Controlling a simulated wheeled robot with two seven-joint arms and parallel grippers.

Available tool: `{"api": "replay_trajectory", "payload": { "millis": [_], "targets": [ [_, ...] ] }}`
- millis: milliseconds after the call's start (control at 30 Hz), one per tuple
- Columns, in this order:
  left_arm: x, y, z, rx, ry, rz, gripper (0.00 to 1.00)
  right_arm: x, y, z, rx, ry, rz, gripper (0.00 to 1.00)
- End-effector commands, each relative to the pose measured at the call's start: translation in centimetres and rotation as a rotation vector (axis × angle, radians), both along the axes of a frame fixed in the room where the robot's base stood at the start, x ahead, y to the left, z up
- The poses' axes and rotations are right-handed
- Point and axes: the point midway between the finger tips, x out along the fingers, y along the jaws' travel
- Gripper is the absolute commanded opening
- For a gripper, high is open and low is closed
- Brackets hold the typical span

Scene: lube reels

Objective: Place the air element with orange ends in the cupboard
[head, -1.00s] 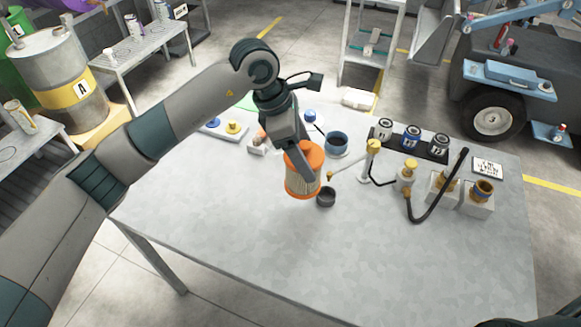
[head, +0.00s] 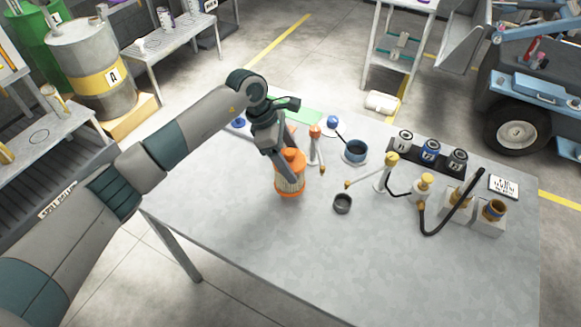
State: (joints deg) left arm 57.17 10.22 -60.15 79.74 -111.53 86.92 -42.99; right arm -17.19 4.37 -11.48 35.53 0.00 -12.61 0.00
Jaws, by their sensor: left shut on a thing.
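The air element with orange ends (head: 290,184) is a pleated tan cylinder with an orange top and bottom. My left gripper (head: 288,172) is shut on it, with a dark finger across its side. The element is over the left-middle part of the grey table (head: 290,265); I cannot tell whether its base touches the top. My right gripper is not in view. No cupboard that I can make out for certain shows in the head view.
The table's front is clear. A drum (head: 93,70) stands beyond at left.

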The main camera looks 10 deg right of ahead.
Motion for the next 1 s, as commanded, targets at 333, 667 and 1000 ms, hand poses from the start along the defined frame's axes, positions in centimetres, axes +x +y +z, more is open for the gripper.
{"api": "replay_trajectory", "payload": {
  "millis": [333,667,1000],
  "targets": [
    [-0.1,-0.1,-2.4,-0.001,0.004,0.002,0.29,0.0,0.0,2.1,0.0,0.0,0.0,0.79],
    [0.0,0.0,-3.9,-0.001,-0.001,0.0,0.29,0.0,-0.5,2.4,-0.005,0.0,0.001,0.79],
    [0.0,0.0,-4.2,0.0,0.0,0.0,0.87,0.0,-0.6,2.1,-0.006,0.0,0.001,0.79]
  ]
}}
